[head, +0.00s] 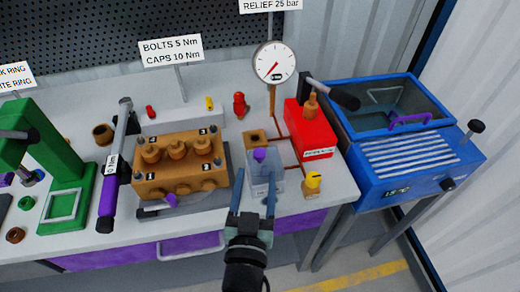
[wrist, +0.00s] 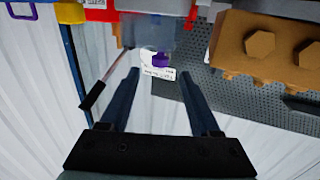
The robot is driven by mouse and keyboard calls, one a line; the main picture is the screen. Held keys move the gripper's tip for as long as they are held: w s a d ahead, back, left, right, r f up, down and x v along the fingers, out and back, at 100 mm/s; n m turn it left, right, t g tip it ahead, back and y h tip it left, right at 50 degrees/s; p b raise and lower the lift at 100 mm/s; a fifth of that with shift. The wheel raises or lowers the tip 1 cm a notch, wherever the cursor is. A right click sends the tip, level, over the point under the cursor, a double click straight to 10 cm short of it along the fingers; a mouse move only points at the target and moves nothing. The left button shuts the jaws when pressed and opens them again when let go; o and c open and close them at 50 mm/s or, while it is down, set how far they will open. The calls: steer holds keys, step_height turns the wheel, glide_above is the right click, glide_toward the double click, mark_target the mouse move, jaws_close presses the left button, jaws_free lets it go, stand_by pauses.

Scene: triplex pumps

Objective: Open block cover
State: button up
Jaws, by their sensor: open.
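The block cover (head: 265,186) looks like a clear, box-shaped guard at the front of the bench, just right of the brass pump block (head: 165,180). It looks closed, though its hinge is not clear. A purple tab (head: 260,155) shows at its top. My gripper (head: 254,188) is open and empty, with its two blue fingers at the front of the cover. In the wrist view, the cover (wrist: 148,30) is a blurry translucent shape beyond the fingertips. The purple tab (wrist: 161,60) appears between my gripper's fingers (wrist: 157,74); contact cannot be told.
A red unit (head: 310,130) and a pressure gauge (head: 274,63) stand behind right. A blue tank (head: 400,150) is at the far right. A yellow-topped fitting (head: 313,181) sits close right of the cover. A green press (head: 60,160) and purple-handled torque wrench (head: 112,175) are left.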

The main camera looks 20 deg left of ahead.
mark_target(259, 159)
steer(key=x, duration=0.7)
steer(key=shift+w, duration=0.1)
jaws_close()
stand_by(1.3)
